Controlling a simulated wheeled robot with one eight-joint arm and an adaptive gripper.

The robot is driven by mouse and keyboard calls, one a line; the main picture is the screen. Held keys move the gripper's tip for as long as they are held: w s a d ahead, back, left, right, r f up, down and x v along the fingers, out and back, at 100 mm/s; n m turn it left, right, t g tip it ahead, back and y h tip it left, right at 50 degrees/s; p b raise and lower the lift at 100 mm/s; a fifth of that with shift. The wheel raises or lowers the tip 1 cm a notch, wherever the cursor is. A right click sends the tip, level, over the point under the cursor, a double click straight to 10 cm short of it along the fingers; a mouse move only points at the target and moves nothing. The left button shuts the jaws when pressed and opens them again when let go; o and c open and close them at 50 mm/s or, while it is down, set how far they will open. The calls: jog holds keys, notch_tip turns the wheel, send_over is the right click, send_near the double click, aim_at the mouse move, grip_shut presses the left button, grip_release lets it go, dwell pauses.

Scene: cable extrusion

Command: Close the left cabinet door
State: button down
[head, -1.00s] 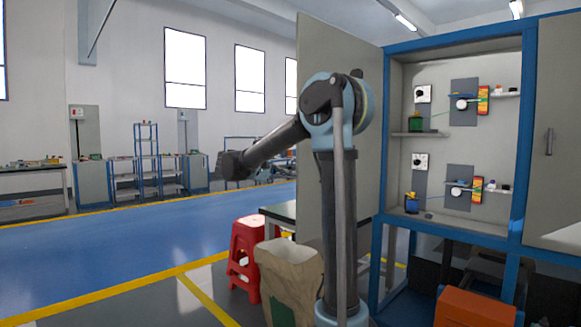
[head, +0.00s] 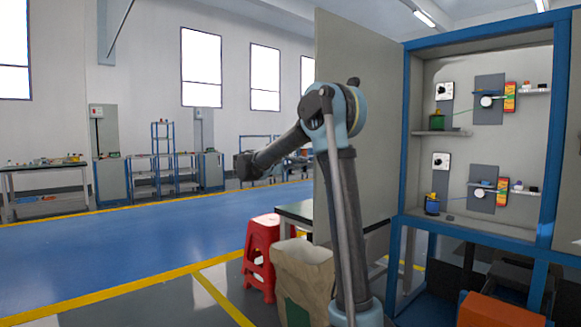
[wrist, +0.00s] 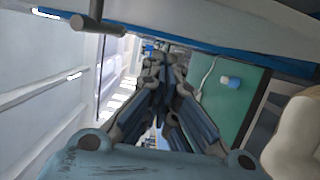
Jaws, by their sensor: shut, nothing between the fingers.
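The left cabinet door (head: 368,60) is a tall grey panel, swung wide open at the left side of the blue-framed cabinet (head: 411,150). My arm stands in front of it and hides part of it. My gripper (head: 243,166) reaches out to the left of the door's free edge in the head view and appears apart from it. In the wrist view my gripper (wrist: 163,62) has its fingers together with nothing between them. A dark bar on a pale surface shows at the upper left there; I cannot tell whether it is the door's handle.
A red stool (head: 262,250) and a beige sack (head: 301,268) stand below the door, beside a table (head: 296,210). An orange box (head: 490,310) sits at the cabinet's foot. The blue floor (head: 130,245) to the left is clear.

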jog(key=shift+s+d, duration=0.45)
jog(key=shift+d, duration=0.25)
jog(key=shift+s+d, duration=0.4)
jog(key=shift+d, duration=0.35)
jog(key=shift+s+d, duration=0.45)
jog(key=shift+d, duration=0.25)
